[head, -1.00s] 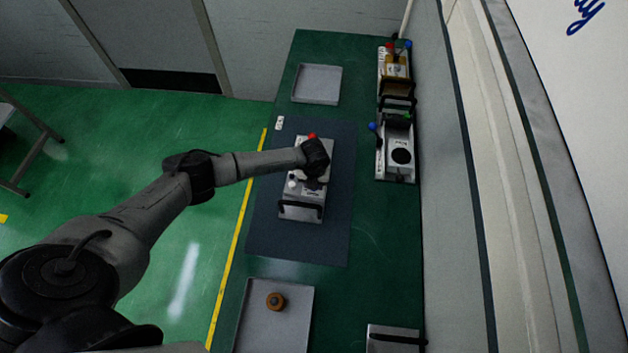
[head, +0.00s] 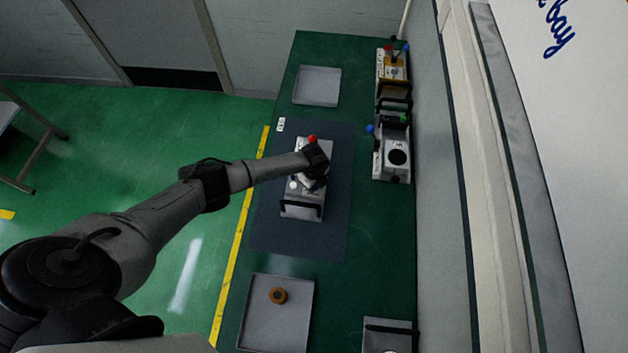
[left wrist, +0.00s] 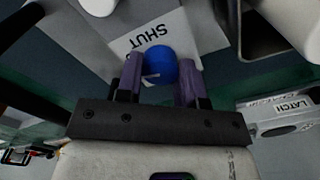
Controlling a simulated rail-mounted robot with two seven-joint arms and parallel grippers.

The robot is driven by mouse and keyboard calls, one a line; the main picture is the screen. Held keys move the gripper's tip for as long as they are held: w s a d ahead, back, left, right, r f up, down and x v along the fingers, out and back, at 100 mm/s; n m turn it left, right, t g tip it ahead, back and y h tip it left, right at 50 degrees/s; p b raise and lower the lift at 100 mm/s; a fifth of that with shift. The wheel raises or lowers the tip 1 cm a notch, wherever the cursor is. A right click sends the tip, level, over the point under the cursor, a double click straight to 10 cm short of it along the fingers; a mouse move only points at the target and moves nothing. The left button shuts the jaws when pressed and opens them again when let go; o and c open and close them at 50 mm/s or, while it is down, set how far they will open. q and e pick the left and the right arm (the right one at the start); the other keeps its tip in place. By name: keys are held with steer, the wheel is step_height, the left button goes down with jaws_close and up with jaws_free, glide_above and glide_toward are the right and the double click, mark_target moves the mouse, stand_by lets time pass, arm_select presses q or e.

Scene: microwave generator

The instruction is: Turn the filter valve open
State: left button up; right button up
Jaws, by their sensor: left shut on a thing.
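A grey metal unit (head: 302,207) with a black handle stands on the dark blue mat (head: 280,238). It has a red knob (head: 312,138) at its far end and a white knob (head: 292,185) on its left side. My left gripper (head: 318,178) is over the unit's right side, and my wrist hides part of its top. In the left wrist view, the gripper's purple fingers (left wrist: 155,82) are shut on a blue knob (left wrist: 161,66). A white label reading SHUT (left wrist: 148,36) lies just beyond the knob. My right gripper is not in view.
Units with coloured knobs (head: 393,155) stand along the right edge of the green bench (head: 365,235). An empty tray (head: 317,86) lies at the far end. A near tray (head: 262,318) holds a brown round part (head: 277,296). A wall runs close on the right.

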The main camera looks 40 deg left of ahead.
arm_select(q)
steer(key=shift+n+p, duration=0.6)
steer(key=shift+n, duration=0.9)
steer(key=o, duration=0.9)
steer(key=shift+r, duration=0.1)
steer(key=shift+r, duration=0.4)
step_height(320, 180, up, 13)
steer(key=shift+f, duration=0.1)
